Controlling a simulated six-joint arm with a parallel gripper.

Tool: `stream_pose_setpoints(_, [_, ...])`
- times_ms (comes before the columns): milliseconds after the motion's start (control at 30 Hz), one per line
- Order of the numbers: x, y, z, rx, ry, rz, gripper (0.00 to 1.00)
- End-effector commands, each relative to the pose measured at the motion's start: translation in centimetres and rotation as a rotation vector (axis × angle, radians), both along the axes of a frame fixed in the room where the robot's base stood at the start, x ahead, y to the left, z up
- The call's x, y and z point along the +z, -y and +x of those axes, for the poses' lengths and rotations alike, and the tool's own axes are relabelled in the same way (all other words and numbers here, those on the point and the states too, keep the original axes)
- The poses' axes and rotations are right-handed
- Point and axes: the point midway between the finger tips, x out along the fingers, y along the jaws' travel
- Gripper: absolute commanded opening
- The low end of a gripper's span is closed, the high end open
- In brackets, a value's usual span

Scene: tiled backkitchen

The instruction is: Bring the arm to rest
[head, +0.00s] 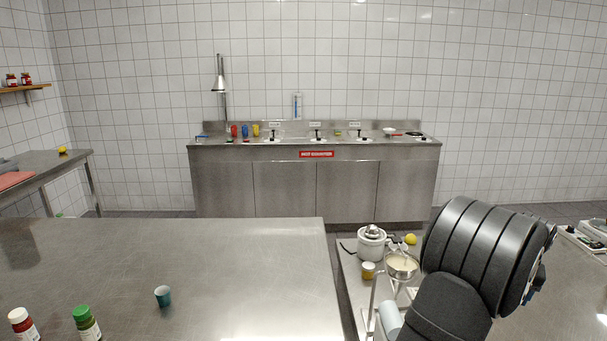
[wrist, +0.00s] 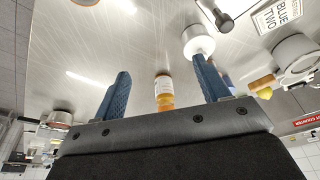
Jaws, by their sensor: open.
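My arm (head: 480,255) shows as a large dark ribbed shape at the right of the head view, folded over the right-hand counter. It hides most of what is behind it, including my gripper. In the wrist view my gripper (wrist: 161,72) has its two blue fingers spread wide apart, with nothing clasped between them. An orange bottle with a white label (wrist: 164,92) appears in the gap between the fingers. It looks to stand on the steel surface beyond them, but its distance is hard to judge.
A steel table (head: 200,255) holds a teal cup (head: 163,296), a green-capped bottle (head: 87,323) and a red-and-white bottle (head: 23,324). Beside my arm are a white appliance (head: 371,244), a small jar (head: 368,271) and a pan (head: 402,266). A sink counter (head: 315,187) lines the back wall.

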Motion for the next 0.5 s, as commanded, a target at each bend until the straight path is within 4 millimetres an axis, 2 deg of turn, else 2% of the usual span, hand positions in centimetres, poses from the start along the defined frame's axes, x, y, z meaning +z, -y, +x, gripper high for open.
stream_pose_setpoints(167, [1.9,0.9,-3.2,-0.004,0.001,0.0,0.68])
stream_pose_setpoints(500, [8.7,1.0,-3.2,0.001,0.003,-0.003,0.68])
